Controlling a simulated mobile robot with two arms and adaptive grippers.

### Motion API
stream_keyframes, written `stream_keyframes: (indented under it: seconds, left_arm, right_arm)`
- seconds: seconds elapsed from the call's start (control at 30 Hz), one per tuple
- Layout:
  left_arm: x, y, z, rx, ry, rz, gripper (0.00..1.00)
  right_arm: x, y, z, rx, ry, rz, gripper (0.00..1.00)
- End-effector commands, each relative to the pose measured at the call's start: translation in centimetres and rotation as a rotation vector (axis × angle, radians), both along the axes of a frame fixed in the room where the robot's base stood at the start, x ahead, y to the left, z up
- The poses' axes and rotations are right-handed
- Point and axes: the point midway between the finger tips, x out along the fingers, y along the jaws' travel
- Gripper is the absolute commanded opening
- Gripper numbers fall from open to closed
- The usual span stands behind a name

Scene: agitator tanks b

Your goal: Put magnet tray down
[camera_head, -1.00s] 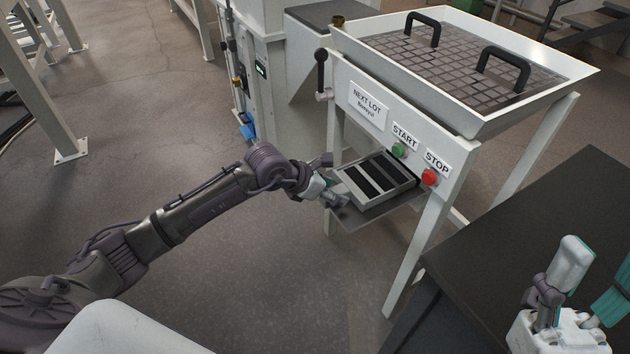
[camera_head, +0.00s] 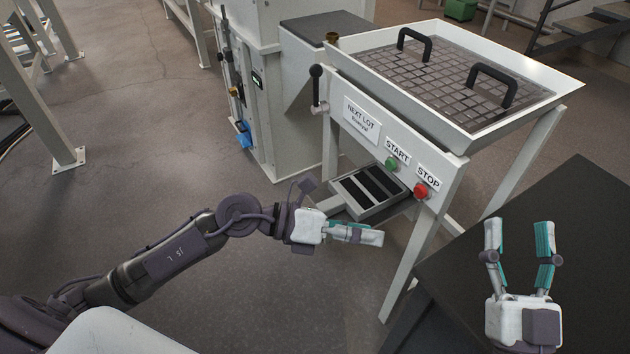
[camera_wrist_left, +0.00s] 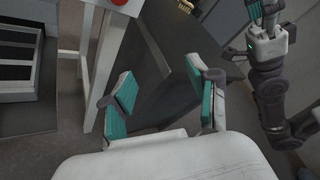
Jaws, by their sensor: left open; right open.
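The magnet tray (camera_head: 369,190) is a grey frame with dark bars. It rests on a small shelf (camera_head: 395,211) under the front panel of the machine, and also shows at the left of the left wrist view (camera_wrist_left: 18,62). My left gripper (camera_head: 382,238) is open and empty, in front of the shelf and apart from the tray; its teal-padded fingers show in the wrist view (camera_wrist_left: 160,95). My right gripper (camera_head: 518,225) is open and empty above the dark table (camera_head: 570,215) at the right.
The machine's front carries a green START button (camera_head: 391,162), a red STOP button (camera_head: 421,190) and a black-knobbed lever (camera_head: 317,85). A white-rimmed grid bin (camera_head: 470,132) with two black handles sits on top. The machine's white leg (camera_head: 408,262) stands close to my left gripper.

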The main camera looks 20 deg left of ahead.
Motion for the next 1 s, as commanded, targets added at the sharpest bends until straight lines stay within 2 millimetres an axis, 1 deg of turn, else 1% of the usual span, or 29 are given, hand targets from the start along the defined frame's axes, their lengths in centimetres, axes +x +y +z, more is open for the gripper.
stream_keyframes:
  seconds: [0.03,0.07,0.1,0.13,0.17,0.2,0.27,0.3,0.37,0.4,0.43,0.5,0.6,0.7,1.0]
  left_arm:
    - [-2.1,-2.3,3.0,-0.243,0.108,-0.006,0.60]
    - [-2.9,-2.9,4.9,-0.381,0.174,-0.004,0.60]
    - [-3.7,-3.2,7.3,-0.560,0.267,0.004,0.60]
    - [-4.0,-3.0,9.0,-0.692,0.341,0.013,0.60]
    - [-4.2,-2.6,10.5,-0.822,0.416,0.024,0.60]
    - [-4.3,-1.7,12.2,-0.989,0.520,0.043,0.60]
    - [-4.0,0.1,13.7,-1.221,0.677,0.071,0.60]
    - [-3.7,1.4,14.3,-1.360,0.780,0.090,0.60]
    - [-3.3,3.3,14.4,-1.541,0.922,0.113,0.60]
    - [-3.2,4.3,14.2,-1.641,1.006,0.125,0.60]
    - [-3.1,4.9,13.9,-1.705,1.065,0.132,0.60]
    - [-2.9,6.0,13.4,-1.822,1.174,0.141,0.60]
    - [-2.8,6.8,12.8,-1.916,1.269,0.142,0.60]
    - [-2.8,7.0,12.5,-1.947,1.304,0.142,0.60]
    - [-2.8,7.0,12.5,-1.945,1.304,0.141,0.60]
  right_arm:
    - [0.0,0.0,0.0,0.000,0.000,0.000,0.58]
    - [0.0,0.0,0.0,0.000,-0.001,0.000,0.58]
    - [0.0,0.0,0.0,0.000,-0.001,0.000,0.58]
    - [0.0,0.0,0.0,0.000,-0.001,0.000,0.58]
    - [0.0,0.0,0.0,0.000,-0.001,0.000,0.58]
    - [0.0,0.0,0.0,0.000,-0.001,0.000,0.58]
    - [0.0,0.0,0.0,0.000,-0.001,0.000,0.58]
    - [0.0,0.0,0.0,0.000,-0.001,0.000,0.58]
    - [0.0,0.0,0.0,0.001,-0.001,0.000,0.58]
    - [0.0,0.0,0.0,0.001,-0.001,0.000,0.58]
    - [0.0,0.0,0.0,0.001,-0.001,0.000,0.58]
    - [0.0,0.0,0.0,0.001,-0.001,0.000,0.58]
    - [0.0,0.0,0.0,0.001,-0.001,0.000,0.58]
    - [0.0,0.0,0.0,0.001,-0.002,0.000,0.58]
    - [0.0,0.0,0.0,0.001,-0.002,0.000,0.58]
